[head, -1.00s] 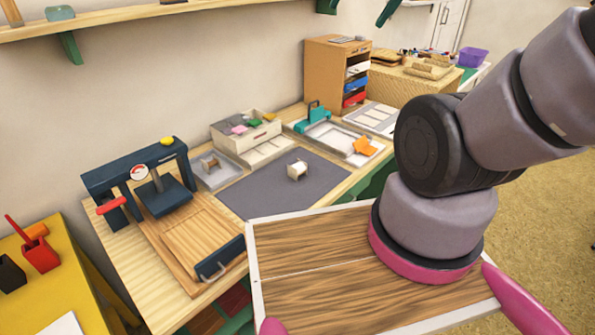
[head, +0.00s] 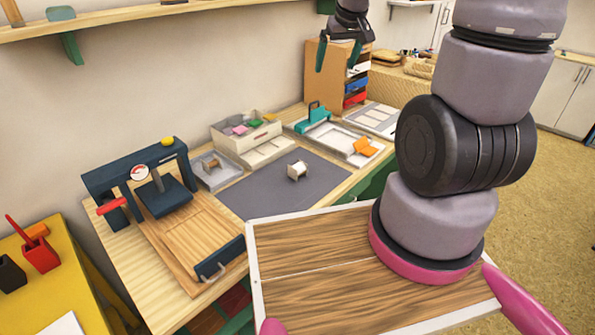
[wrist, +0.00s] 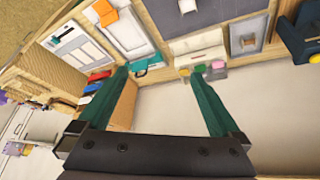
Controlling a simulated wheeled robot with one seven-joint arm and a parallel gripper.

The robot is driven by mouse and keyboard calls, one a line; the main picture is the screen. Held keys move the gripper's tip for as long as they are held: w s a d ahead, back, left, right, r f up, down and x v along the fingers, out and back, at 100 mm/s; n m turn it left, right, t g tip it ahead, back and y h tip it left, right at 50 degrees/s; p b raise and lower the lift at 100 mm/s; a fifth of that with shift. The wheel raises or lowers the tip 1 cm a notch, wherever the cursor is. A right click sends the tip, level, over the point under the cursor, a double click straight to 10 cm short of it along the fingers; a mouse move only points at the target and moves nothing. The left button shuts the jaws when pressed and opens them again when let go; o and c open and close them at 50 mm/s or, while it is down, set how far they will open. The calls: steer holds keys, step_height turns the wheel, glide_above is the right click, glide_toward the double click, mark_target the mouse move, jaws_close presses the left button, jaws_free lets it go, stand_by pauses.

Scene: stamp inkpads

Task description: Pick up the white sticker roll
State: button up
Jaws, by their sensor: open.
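The white sticker roll (head: 297,170) sits on the dark grey mat (head: 255,190) on the workbench. It has a white middle between tan ends. In the wrist view the white sticker roll (wrist: 187,6) is at the top edge, partly cut off. My gripper (head: 337,68) is in the air at the back of the bench, in front of the wooden drawer cabinet and well away from the roll. Its two green fingers are spread wide and empty, as the wrist view of my gripper (wrist: 161,76) also shows.
A dark blue press (head: 140,185) stands left of the mat. A grey tray (head: 228,177) with another spool, a box of coloured pads (head: 225,137) and a teal-handled tray (head: 335,137) line the back. A wooden drawer cabinet (head: 318,85) stands beyond. The mat around the roll is clear.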

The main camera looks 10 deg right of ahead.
steer(key=w+a+f+n, duration=0.1)
steer(key=w+f+n, duration=0.3)
steer(key=f, duration=0.9)
steer(key=n+g+y, duration=0.1)
steer(key=n+y, duration=0.1)
glide_toward(298, 165)
steer(key=d, duration=0.1)
steer(key=x, duration=0.6)
steer(key=shift+s, duration=0.1)
steer(key=shift+g, duration=0.3)
steer(key=shift+a+x, duration=0.2)
steer(key=shift+x, duration=1.15)
steer(key=shift+a+x, duration=0.25)
steer(key=shift+x, duration=1.1)
steer(key=shift+r, duration=0.2)
steer(key=c, duration=1.5)
